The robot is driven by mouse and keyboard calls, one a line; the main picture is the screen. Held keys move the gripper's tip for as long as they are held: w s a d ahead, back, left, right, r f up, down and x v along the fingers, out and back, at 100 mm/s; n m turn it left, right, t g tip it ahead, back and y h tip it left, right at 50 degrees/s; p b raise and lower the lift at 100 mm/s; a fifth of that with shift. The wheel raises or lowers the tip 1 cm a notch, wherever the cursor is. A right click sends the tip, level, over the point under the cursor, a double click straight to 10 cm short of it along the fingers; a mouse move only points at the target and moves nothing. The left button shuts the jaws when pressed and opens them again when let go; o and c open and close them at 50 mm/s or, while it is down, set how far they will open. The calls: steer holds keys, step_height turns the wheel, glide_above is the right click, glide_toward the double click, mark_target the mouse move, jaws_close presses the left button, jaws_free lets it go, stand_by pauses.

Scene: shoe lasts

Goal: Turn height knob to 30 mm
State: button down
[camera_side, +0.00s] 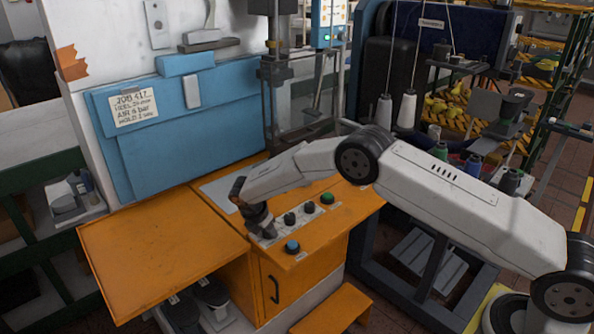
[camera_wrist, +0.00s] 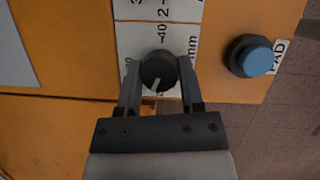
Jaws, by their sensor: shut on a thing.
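The height knob (camera_wrist: 158,70) is black and round, on a white scale strip (camera_wrist: 165,36) marked "40" above it and "mm" to its right. A white line on its lower part points down and slightly left in the wrist view. The number on that side is mostly hidden. My gripper (camera_wrist: 160,72) is shut on the knob, with one finger on each side. In the side view my gripper (camera_side: 264,226) reaches down to the near left end of the control strip and hides this knob.
Two other black knobs (camera_side: 290,218) (camera_side: 310,207) and a green button (camera_side: 327,198) continue along the strip. A blue button (camera_side: 292,246) marked "PAD" is close to my gripper; it also shows in the wrist view (camera_wrist: 257,56). A handwritten job card (camera_side: 133,107) is on the blue panel.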

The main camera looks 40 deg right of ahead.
steer(key=m+g, duration=0.2)
steer(key=m, duration=0.3)
steer(key=shift+w+m, duration=0.15)
steer(key=shift+m, duration=0.15)
steer(key=shift+m+g+y, duration=0.5)
steer(key=shift+m+g, duration=0.2)
steer(key=shift+m, duration=0.9)
steer(key=shift+m+g, duration=0.3)
steer(key=shift+m, duration=0.7)
steer(key=shift+c, duration=1.1)
jaws_free()
steer(key=shift+r, duration=0.1)
